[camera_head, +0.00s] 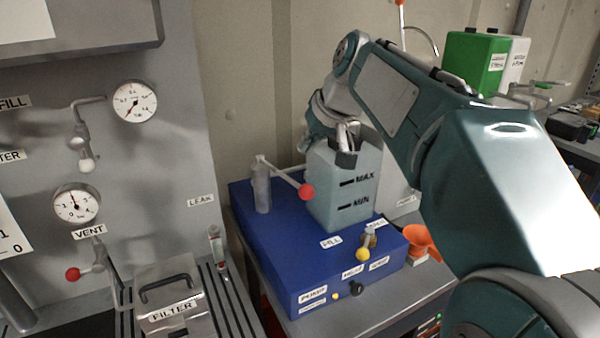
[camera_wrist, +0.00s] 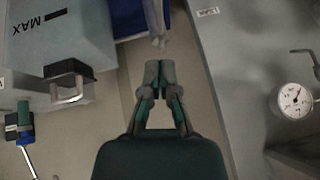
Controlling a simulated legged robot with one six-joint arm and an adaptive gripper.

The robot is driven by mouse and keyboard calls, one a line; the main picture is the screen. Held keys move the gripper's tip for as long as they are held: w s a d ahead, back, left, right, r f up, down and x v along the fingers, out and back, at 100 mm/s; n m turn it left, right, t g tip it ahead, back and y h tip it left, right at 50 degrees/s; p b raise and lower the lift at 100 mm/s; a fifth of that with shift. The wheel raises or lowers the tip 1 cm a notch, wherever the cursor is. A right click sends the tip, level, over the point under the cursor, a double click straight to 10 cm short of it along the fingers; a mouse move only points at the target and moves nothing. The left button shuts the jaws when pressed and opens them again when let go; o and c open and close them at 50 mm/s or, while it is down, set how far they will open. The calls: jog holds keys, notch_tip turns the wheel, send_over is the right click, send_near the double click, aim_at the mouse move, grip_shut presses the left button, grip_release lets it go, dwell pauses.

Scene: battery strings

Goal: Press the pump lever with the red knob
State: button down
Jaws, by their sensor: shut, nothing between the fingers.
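The pump lever (camera_head: 284,177) reaches from a grey upright post (camera_head: 262,190) on the blue pump unit (camera_head: 290,256) to a red knob (camera_head: 307,191). The knob is in front of the left side of the translucent tank (camera_head: 345,190), which is marked MAX and MIN. My gripper (camera_wrist: 158,72) is shut and empty. In the head view my wrist is above and behind the tank top, and the fingertips are hard to make out. In the wrist view a grey part (camera_wrist: 159,38) shows just beyond the fingertips; I cannot tell if they touch. The red knob does not show there.
The tank (camera_wrist: 60,45) with its black bracket (camera_wrist: 68,72) is close to my gripper's left in the wrist view. A grey panel with gauges (camera_head: 135,101) stands left. A yellow knob (camera_head: 363,254) and an orange funnel (camera_head: 420,240) are at the unit's front and right.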

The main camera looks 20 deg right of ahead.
aim_at(294, 181)
jog(key=f, duration=0.3)
jog(key=a+f, duration=0.1)
jog(key=f, duration=0.1)
jog(key=shift+w+a, duration=0.1)
jog(key=shift+w, duration=0.3)
jog(key=shift+s+f, duration=0.15)
jog(key=shift+f, duration=0.5)
jog(key=shift+f, duration=0.15)
